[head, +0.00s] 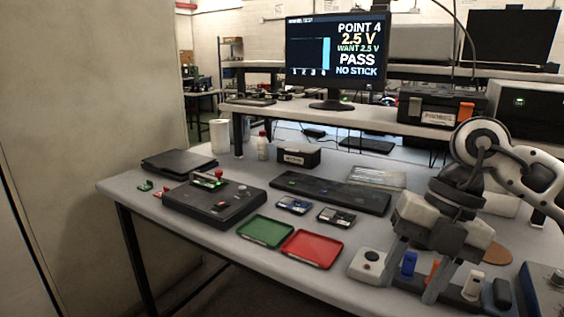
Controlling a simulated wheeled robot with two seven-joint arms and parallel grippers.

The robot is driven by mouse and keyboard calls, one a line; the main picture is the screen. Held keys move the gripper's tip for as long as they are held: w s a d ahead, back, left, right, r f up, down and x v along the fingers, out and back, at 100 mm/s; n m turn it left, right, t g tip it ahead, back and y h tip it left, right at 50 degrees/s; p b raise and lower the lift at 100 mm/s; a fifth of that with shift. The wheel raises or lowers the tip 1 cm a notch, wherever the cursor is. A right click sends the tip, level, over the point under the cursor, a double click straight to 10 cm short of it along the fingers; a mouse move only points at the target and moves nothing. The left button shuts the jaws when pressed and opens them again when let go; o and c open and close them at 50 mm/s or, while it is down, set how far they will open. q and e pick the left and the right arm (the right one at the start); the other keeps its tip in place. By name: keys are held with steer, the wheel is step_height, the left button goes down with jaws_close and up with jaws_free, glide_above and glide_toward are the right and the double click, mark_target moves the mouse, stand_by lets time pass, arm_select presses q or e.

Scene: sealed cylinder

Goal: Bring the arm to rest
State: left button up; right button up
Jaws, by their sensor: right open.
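My right arm comes in from the right side of the head view. My right gripper (412,272) points down over the right front part of the workbench (215,258), with its two fingers apart and nothing seen between them but the bench items behind. A blue peg-like piece (408,264) and an orange one show near the fingers. I cannot tell whether the fingers touch anything. The left gripper is not in the view.
A green tray (265,232) and a red tray (312,249) lie empty at the front. A dark test box (214,202) stands left. A white button box (368,264) is beside the gripper. The monitor (338,48) reads PASS. Bare bench shows front left.

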steer(key=s+a+r+g+y, duration=0.1)
steer(key=s+a+y, duration=0.2)
steer(key=a+y, duration=0.55)
steer(key=s+a+g+y, duration=0.1)
steer(key=s+a+y, duration=0.2)
steer(key=a+y, duration=0.55)
steer(key=w+d+f+m+t+h, duration=0.35)
steer(key=f+m+t+h, duration=0.25)
steer(key=f+m+t, duration=0.5)
steer(key=w+d+f+m+t+h, duration=0.35)
steer(key=d+m+t+h, duration=0.2)
steer(key=m+t, duration=0.65)
steer(key=s+d+f+m+g+h, duration=0.2)
steer(key=s+f, duration=0.4)
steer(key=f, duration=0.3)
steer(key=s+d+f+m+g+h, duration=0.3)
steer(key=s+f+m+g+h, duration=0.1)
steer(key=s+f+g, duration=0.3)
step_height(320, 180, down, 3)
steer(key=shift+r+m, duration=0.1)
steer(key=shift+m, duration=0.4)
